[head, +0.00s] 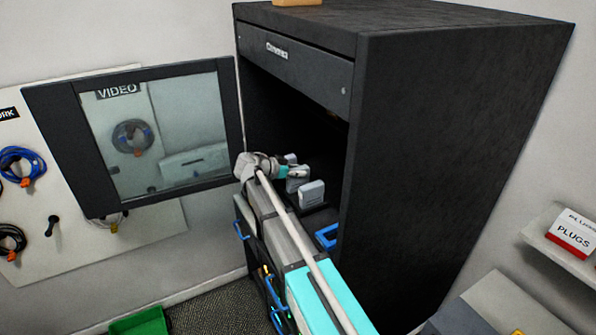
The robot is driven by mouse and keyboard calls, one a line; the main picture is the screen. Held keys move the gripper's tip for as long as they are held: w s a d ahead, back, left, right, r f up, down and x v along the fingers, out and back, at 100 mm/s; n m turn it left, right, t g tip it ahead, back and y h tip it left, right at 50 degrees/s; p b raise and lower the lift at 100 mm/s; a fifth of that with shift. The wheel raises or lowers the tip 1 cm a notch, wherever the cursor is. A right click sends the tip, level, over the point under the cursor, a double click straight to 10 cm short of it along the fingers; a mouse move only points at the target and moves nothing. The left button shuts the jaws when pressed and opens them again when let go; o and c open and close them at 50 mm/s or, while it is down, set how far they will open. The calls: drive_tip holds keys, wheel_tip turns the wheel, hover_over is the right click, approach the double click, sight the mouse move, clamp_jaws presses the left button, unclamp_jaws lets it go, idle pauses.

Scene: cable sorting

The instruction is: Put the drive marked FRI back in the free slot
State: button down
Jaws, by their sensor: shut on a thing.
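My gripper (296,172) reaches into the open black cabinet (450,130), with my arm hiding much of the lower opening. It is shut on a small grey block (296,185), which looks like a drive; the fingers partly cover it. I cannot read any marking on it, so I cannot tell whether it is FRI. The free slot cannot be made out in the dark interior.
The cabinet's glass door (155,135) stands open at the left. A blue bracket-like part (327,237) is at the right of the opening, close to my arm. A green bin (142,321) is on the floor. A shelf at right holds a PLUGS box (570,232).

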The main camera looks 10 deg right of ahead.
drive_tip(key=shift+f, duration=0.2)
idle(0.5)
drive_tip(key=shift+c, duration=1.3)
unclamp_jaws()
drive_tip(key=shift+o, duration=1.3)
drive_tip(key=shift+r, duration=0.15)
drive_tip(key=shift+r+p, duration=3.4)
drive_tip(key=shift+s, duration=0.15)
